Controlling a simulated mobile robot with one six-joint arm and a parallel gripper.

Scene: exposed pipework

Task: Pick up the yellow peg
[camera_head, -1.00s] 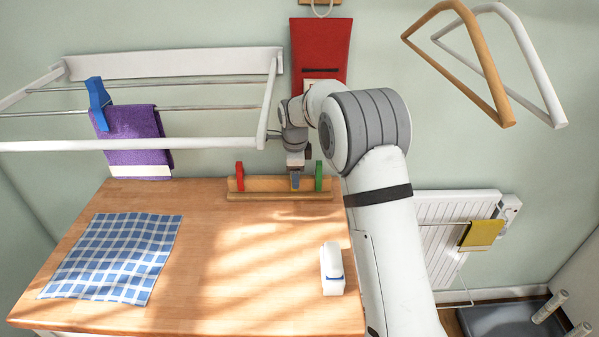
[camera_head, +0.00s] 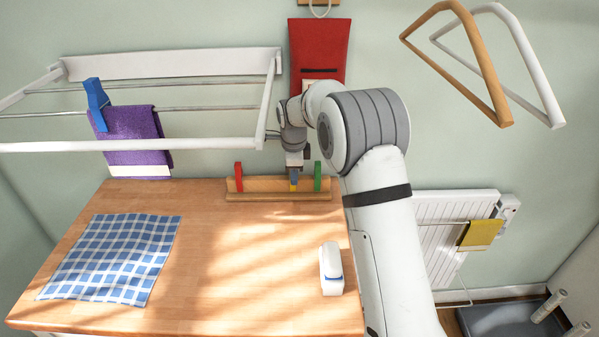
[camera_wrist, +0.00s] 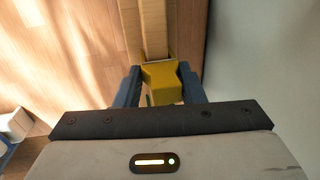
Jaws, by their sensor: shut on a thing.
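The yellow peg (camera_wrist: 163,80) is between the two blue fingers of my gripper (camera_wrist: 160,88) in the wrist view, with both fingers against its sides. In the head view a small bit of the yellow peg (camera_head: 293,188) shows below my gripper (camera_head: 295,176), at the wooden rack (camera_head: 262,185). The peg is at the rack; I cannot tell whether it is lifted clear. A red peg (camera_head: 238,176) stands at the left of the rack and a green peg (camera_head: 317,176) at the right, just beside my gripper.
A checked cloth (camera_head: 112,258) lies on the wooden table (camera_head: 215,300), and a white object with a blue band (camera_head: 331,268) stands at its right. A drying rack (camera_head: 170,145) with a purple towel (camera_head: 135,135) and blue peg (camera_head: 96,100) hangs at left. A red bag (camera_head: 320,50) hangs behind my arm.

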